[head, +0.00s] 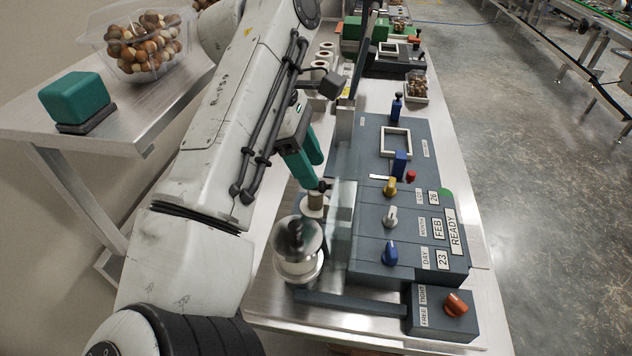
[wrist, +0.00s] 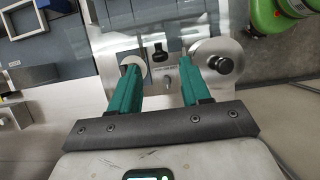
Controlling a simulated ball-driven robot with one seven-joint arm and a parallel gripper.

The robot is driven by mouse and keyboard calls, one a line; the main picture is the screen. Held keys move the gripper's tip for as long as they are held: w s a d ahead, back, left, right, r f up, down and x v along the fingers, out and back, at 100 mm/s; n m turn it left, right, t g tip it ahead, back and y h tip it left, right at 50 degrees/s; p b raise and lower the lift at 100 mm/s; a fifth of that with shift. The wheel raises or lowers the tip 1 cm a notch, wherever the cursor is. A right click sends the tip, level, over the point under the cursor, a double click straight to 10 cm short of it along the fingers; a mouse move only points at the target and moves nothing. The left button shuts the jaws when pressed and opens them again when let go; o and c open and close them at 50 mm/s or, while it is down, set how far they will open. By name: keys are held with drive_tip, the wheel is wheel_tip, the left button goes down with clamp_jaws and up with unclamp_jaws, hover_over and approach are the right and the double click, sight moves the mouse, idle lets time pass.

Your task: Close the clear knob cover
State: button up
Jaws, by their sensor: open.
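The clear knob cover (head: 341,222) appears in the head view as a see-through panel standing upright along the left edge of the grey control panel (head: 366,268). Right of it are three uncovered knobs: yellow (head: 390,186), white (head: 390,215) and blue (head: 389,252). My gripper (head: 315,177) has teal fingers pointing down, just left of and behind the cover, over the metal reels. In the wrist view my gripper (wrist: 160,66) is open, with nothing held between its fingers.
A metal reel with a dark top (head: 298,250) stands close left of the cover. An orange knob (head: 456,304) is on the front box. A green container (wrist: 284,14) is at the wrist view's upper right. A side table (head: 140,125) stands left; open floor lies right.

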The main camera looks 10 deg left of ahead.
drive_tip(key=shift+b+x, duration=0.35)
drive_tip(key=shift+x, duration=1.25)
clamp_jaws()
